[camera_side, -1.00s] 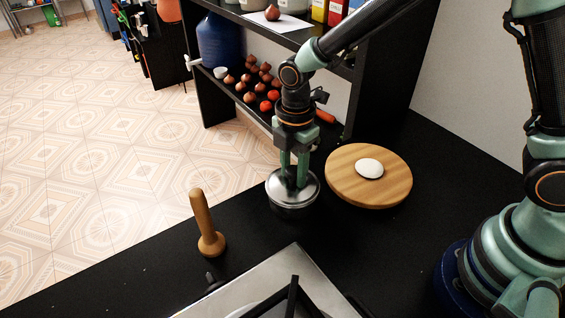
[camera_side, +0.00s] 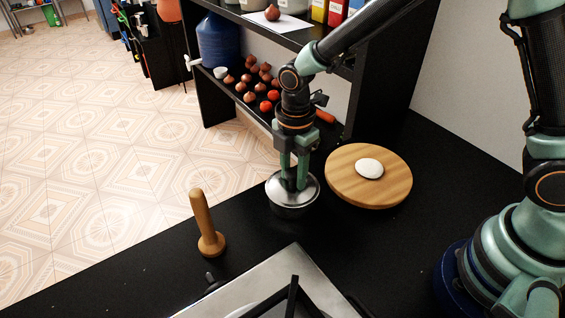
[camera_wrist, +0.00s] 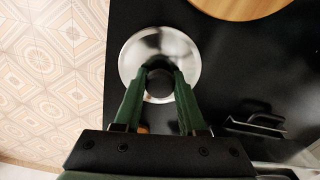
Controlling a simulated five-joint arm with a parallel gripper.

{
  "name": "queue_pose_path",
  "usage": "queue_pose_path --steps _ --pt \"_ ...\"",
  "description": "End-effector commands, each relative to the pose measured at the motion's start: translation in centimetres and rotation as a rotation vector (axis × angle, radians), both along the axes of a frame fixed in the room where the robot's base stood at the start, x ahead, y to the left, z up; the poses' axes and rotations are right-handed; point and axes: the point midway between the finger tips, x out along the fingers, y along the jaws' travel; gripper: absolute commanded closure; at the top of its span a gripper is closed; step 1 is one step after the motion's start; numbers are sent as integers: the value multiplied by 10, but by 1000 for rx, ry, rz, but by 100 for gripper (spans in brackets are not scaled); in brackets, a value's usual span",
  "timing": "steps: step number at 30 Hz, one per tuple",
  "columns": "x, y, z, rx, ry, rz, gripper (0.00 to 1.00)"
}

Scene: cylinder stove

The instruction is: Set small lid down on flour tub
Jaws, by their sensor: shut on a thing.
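The small lid (camera_side: 309,190) is a shiny metal disc. Whether the lid rests fully on the rim cannot be told. My gripper (camera_side: 293,184) points straight down and is shut on the lid's dark knob. In the wrist view the lid (camera_wrist: 185,50) is a bright disc, and my gripper (camera_wrist: 160,72) has its green fingers on either side of the dark round knob. The tub is hidden under the lid in that view.
A round wooden board (camera_side: 345,190) with a white dough piece (camera_side: 369,168) lies to the right. A wooden pestle (camera_side: 205,225) stands at left. The stove (camera_side: 262,285) is in front. A black shelf with onions and tomatoes (camera_side: 262,90) stands behind.

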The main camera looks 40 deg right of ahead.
Motion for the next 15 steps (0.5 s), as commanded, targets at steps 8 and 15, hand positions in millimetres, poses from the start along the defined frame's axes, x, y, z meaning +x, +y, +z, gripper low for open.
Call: queue_pose_path --steps 8,15 --pt "0 0 -1 0 0 0 25" --pt "0 0 1 0 0 0 25"
